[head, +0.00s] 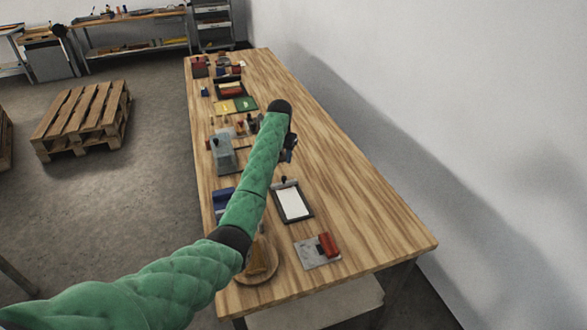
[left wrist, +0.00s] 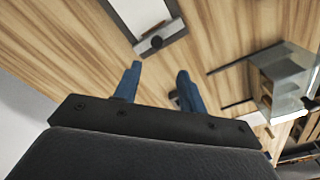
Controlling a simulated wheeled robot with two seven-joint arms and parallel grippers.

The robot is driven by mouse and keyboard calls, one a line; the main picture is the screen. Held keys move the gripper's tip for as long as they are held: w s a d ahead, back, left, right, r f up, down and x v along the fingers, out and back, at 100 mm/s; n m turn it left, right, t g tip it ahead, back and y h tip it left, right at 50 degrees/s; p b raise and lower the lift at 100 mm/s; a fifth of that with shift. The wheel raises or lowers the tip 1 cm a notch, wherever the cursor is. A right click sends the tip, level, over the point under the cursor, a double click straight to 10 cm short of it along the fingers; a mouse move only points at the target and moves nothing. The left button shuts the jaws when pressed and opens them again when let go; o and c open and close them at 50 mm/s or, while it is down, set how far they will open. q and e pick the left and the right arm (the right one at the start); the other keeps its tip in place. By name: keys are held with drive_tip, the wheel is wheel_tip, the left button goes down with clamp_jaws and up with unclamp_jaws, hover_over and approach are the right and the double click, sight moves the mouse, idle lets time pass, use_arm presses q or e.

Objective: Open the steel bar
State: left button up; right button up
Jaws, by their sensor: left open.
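A dark board (head: 305,211) with a white sheet lies on the table right of my left forearm. A grey steel bar (head: 291,183) with a black knob crosses its far end. In the left wrist view the bar (left wrist: 165,31) and its round black knob (left wrist: 155,41) show at the top, beyond the fingertips. My left gripper (head: 289,150) is partly hidden by my green arm, over the table just past the board's bar end. Its two blue fingers (left wrist: 158,69) are apart with nothing between them. The fingers are apart from the knob. My right gripper is not in view.
The long wooden table (head: 375,220) is clear along its right side, beside the wall. A clear-walled case (head: 223,157) stands left of my arm. A grey plate with a red block (head: 327,244) and a round wooden board (head: 257,293) are near the front.

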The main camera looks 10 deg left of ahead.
sight(284, 177)
use_arm(q)
drive_tip(key=shift+w+d+f+g, duration=0.15)
drive_tip(key=shift+f+g, duration=0.15)
drive_tip(key=shift+f, duration=0.45)
drive_tip(key=shift+d+f+m, duration=0.1)
drive_tip(key=shift+f+m, duration=0.1)
drive_tip(key=shift+m, duration=0.1)
drive_tip(key=shift+s+r+m, duration=0.2)
drive_tip(key=shift+s+m, duration=0.1)
wheel_tip(284, 177, down, 6)
drive_tip(key=p, duration=0.3)
drive_tip(key=shift+f, duration=0.1)
drive_tip(key=shift+f+p, duration=0.3)
drive_tip(key=shift+f, duration=0.55)
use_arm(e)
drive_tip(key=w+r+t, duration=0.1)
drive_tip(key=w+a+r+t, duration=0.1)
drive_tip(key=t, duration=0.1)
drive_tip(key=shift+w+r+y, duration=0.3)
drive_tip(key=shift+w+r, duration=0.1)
use_arm(q)
drive_tip(key=shift+c, duration=0.4)
